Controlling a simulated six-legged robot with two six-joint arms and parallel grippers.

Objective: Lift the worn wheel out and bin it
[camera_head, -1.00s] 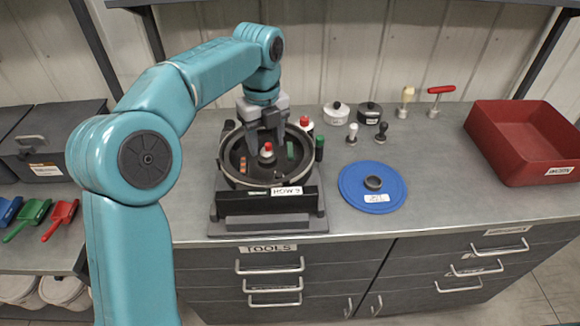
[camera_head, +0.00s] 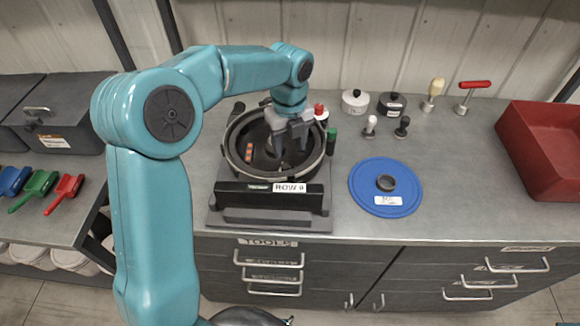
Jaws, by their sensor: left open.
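The seed meter (camera_head: 268,205) stands on the bench with its round dark housing open at the top and a label reading "ROW 9" or similar on its front. Inside the housing is a dark interior with a small orange-red patch (camera_head: 249,152) at the left. I cannot clearly make out the worn wheel in there. My left gripper (camera_head: 290,148) is open, pointing down into the right part of the housing, and hides its middle. Whether its fingers touch anything is unclear. A red bin (camera_head: 545,150) stands at the far right of the bench. My right gripper is out of view.
A blue disc (camera_head: 360,192) with a dark hub lies right of the meter. Behind are a white pot (camera_head: 355,102), a dark pot (camera_head: 391,105), small stampers and a red T-handled tool (camera_head: 473,85). Scoops lie at left.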

